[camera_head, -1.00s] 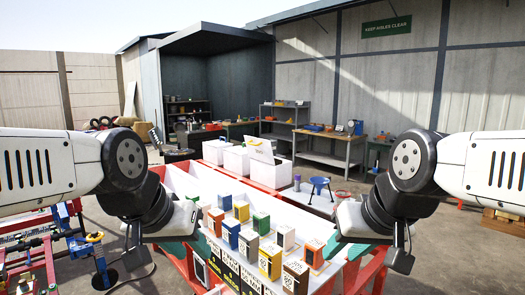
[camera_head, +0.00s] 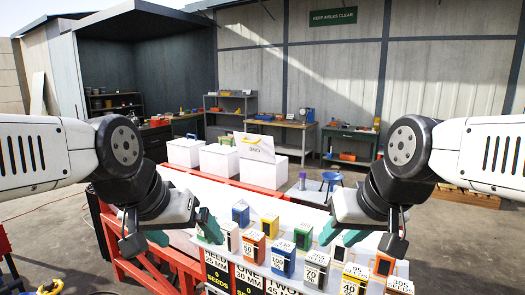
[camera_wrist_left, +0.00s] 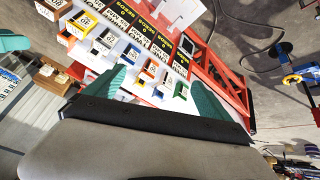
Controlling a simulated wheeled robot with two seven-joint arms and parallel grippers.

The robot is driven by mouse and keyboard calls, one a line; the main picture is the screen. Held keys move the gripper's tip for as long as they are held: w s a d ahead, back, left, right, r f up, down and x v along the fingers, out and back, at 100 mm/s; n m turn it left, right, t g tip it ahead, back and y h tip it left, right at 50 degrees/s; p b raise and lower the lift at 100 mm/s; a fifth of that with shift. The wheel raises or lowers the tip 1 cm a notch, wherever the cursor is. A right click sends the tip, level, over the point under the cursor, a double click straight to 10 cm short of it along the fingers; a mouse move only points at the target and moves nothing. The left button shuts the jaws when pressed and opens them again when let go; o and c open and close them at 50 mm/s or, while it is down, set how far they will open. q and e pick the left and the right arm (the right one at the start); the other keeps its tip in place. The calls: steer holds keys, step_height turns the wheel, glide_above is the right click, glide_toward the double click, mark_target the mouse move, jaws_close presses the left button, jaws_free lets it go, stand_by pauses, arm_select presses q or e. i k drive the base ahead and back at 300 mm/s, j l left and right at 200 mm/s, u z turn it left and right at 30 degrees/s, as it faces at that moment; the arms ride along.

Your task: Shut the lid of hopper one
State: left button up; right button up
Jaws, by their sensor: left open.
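Three white hopper boxes stand in a row beyond the white-topped red machine: a left box (camera_head: 184,153), a middle box (camera_head: 218,162) and a right box (camera_head: 262,172). The right box has a white lid (camera_head: 256,147) standing up and tilted, with small markings I cannot read. I cannot tell which box is numbered one. My left gripper (camera_head: 184,232) is open and empty, well short of the boxes at the machine's near left. Its spread teal fingers also show in the left wrist view (camera_wrist_left: 160,93). My right gripper (camera_head: 342,235) looks open and empty, at the right.
Several small coloured boxes, including a blue one (camera_head: 283,259), stand on the machine between and below my grippers. Lettered black plates line its front. A red frame rail (camera_head: 150,268) runs at left. A blue funnel (camera_head: 332,179) stands right of the boxes.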

mark_target(254, 147)
steer(key=i+j+u, duration=0.1)
steer(key=j+u, duration=0.25)
steer(key=i+j+u, duration=0.1)
steer(key=u, duration=0.25)
steer(key=j+u, duration=0.1)
steer(key=u, duration=0.75)
steer(key=i+j+u, duration=0.1)
steer(key=u, duration=0.3)
steer(key=i+j+u, duration=0.2)
steer(key=i+l+z, duration=0.1)
steer(key=i+z, duration=0.25)
steer(key=i+l+z, duration=0.1)
steer(key=z, duration=0.25)
steer(key=i+z, duration=0.75)
steer(key=i+j+z, duration=0.1)
steer(key=i+z, duration=0.4)
steer(key=z, duration=0.35)
steer(key=j+z, duration=0.1)
steer(key=z, duration=0.3)
steer(key=i+j+z, duration=0.1)
steer(key=z, duration=0.35)
steer(key=j+z, duration=0.15)
steer(key=z, duration=0.25)
